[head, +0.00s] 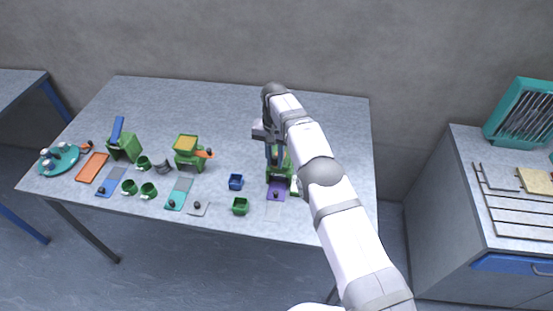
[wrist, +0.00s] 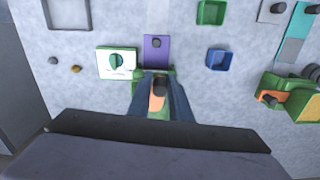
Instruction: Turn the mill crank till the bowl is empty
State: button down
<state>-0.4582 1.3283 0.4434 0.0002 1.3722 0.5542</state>
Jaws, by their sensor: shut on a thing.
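A green mill (head: 279,172) stands near the table's front edge, with a purple slide (head: 276,190) at its front. In the wrist view the same mill (wrist: 138,103) is mostly hidden under my gripper (wrist: 160,88). My gripper's two blue fingers are shut on the dark knob of the orange crank (wrist: 157,101). The mill's bowl is hidden, so I cannot tell whether powder is in it. In the head view my gripper (head: 273,153) is over the mill, partly covered by my arm. A second green mill (head: 187,160) has a bowl of yellow-orange powder and an orange crank.
A blue cup (head: 236,182) and a green cup (head: 240,206) stand left of the held mill. A white-and-green block (wrist: 117,63) is close beside it. Several cups, coloured slides and a teal plate (head: 70,162) fill the left side. The table's back is clear.

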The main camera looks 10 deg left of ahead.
jog(key=shift+w+a+r, duration=0.1)
jog(key=shift+a+r, duration=0.05)
jog(key=c, duration=1.6)
grip_release()
jog(key=shift+r+b, duration=0.4)
jog(key=shift+r, duration=0.1)
notch_tip(320, 180, up, 5)
jog(key=shift+f+p, duration=0.15)
jog(key=shift+p, duration=0.4)
jog(key=shift+r+p, duration=0.8)
